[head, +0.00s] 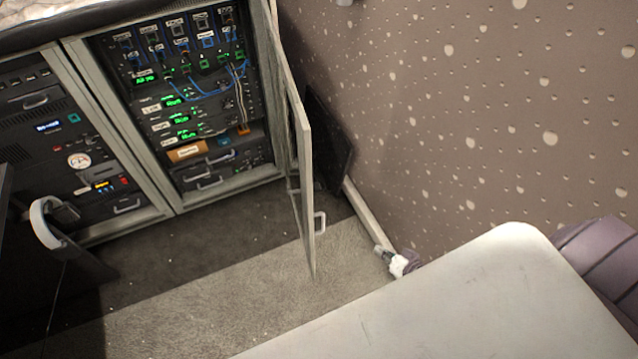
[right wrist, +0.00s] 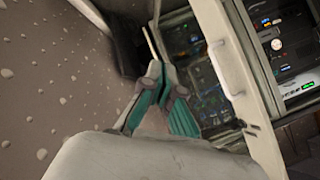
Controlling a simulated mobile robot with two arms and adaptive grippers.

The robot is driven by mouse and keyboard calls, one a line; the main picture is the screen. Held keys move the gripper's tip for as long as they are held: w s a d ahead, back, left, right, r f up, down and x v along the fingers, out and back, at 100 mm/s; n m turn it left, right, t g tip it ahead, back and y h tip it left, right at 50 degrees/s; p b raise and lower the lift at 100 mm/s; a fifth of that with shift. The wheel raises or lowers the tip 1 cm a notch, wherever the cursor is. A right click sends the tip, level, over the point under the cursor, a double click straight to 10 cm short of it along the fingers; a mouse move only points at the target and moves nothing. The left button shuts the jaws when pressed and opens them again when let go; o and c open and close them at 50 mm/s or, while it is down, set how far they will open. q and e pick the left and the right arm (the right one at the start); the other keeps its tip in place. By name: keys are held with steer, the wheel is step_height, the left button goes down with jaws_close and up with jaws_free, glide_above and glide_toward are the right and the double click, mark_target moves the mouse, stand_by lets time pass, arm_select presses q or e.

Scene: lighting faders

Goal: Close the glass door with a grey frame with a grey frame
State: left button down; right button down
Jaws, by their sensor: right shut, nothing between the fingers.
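The glass door with a grey frame (head: 303,150) stands wide open in the head view, seen almost edge-on, hinged at the right side of the rack cabinet. Its small handle (head: 319,222) is low on the side facing the wall. My right gripper (head: 385,253) is shut and empty, low beside the wall, to the right of the door and apart from it. In the right wrist view the closed fingertips (right wrist: 157,68) point up, with the door frame (right wrist: 238,80) and its handle (right wrist: 217,50) to their right. My left gripper is not in view.
The open cabinet (head: 185,100) holds rack units with blue cables and green displays. A second rack (head: 65,140) stands to its left. A dark panel (head: 328,140) stands between door and wall (head: 450,110). The carpet (head: 200,290) before the cabinet is mostly clear.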

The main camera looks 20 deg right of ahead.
steer(key=w+r+m+t+y, duration=0.3)
steer(key=w+r, duration=0.3)
steer(key=r, duration=0.5)
steer(key=m+y+b, duration=0.1)
steer(key=m+y, duration=0.1)
steer(key=y, duration=0.3)
glide_toward(319, 185)
steer(key=s+d+r, duration=0.3)
steer(key=r, duration=0.1)
steer(key=shift+t, duration=0.4)
steer(key=shift+w+a+f+b, duration=0.1)
steer(key=shift+w+a+b, duration=0.45)
steer(key=shift+w+a, duration=1)
steer(key=shift+w+a+b, duration=0.55)
steer(key=shift+w+a, duration=0.7)
steer(key=shift+a, duration=0.55)
steer(key=shift+w+a+f+b, duration=0.1)
steer(key=shift+w+a+b, duration=0.45)
steer(key=shift+w+a, duration=1)
steer(key=shift+s+a, duration=0.1)
steer(key=shift+s, duration=0.05)
